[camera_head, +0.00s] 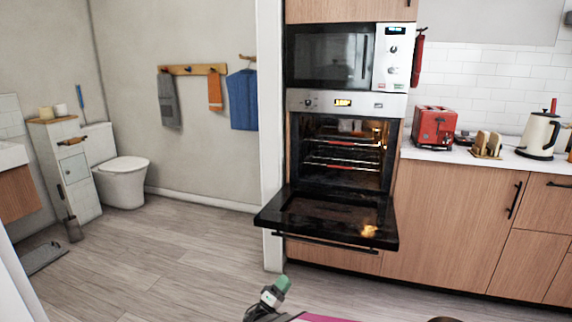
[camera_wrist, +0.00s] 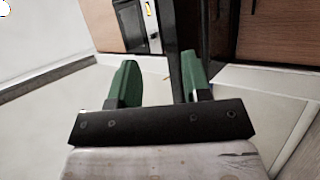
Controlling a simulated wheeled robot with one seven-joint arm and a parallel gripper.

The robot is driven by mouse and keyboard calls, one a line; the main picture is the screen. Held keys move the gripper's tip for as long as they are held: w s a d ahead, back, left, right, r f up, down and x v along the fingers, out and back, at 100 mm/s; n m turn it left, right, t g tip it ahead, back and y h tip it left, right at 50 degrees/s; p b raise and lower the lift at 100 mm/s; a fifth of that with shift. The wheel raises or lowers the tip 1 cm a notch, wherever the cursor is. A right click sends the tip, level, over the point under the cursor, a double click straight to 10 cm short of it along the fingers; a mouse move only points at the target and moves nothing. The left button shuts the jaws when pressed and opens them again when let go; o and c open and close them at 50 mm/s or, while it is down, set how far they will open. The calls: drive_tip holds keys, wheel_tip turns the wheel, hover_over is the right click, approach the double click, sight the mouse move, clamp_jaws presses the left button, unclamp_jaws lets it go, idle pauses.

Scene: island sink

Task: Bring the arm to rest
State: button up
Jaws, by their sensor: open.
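My gripper (camera_wrist: 158,82) shows in the wrist view with its two green fingers apart and nothing between them. In the head view my gripper (camera_head: 281,284) is at the bottom centre, low in front of the oven, with a green fingertip pointing up and to the right. The oven (camera_head: 343,150) stands in the cabinet column with its door (camera_head: 330,217) folded down flat. My gripper appears apart from the door.
A microwave (camera_head: 330,56) sits above the oven. A red toaster (camera_head: 434,127), a toast rack (camera_head: 487,144) and a kettle (camera_head: 539,135) stand on the right counter. A toilet (camera_head: 122,180) is at the left. The wooden floor (camera_head: 170,245) between is clear.

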drive_tip(key=s+d+f+m+g+y, duration=0.15)
drive_tip(key=d+m+g+y, duration=0.45)
drive_tip(key=d+g, duration=1.35)
drive_tip(key=r+y, duration=0.1)
drive_tip(key=y, duration=0.2)
drive_tip(key=r+t+y, duration=0.1)
drive_tip(key=r+y, duration=0.1)
drive_tip(key=y, duration=0.2)
drive_tip(key=r+t+y, duration=0.1)
drive_tip(key=y, duration=0.3)
drive_tip(key=shift+s+d+r+t, duration=0.15)
drive_tip(key=shift+s+r+t, duration=0.1)
drive_tip(key=shift+s, duration=0.05)
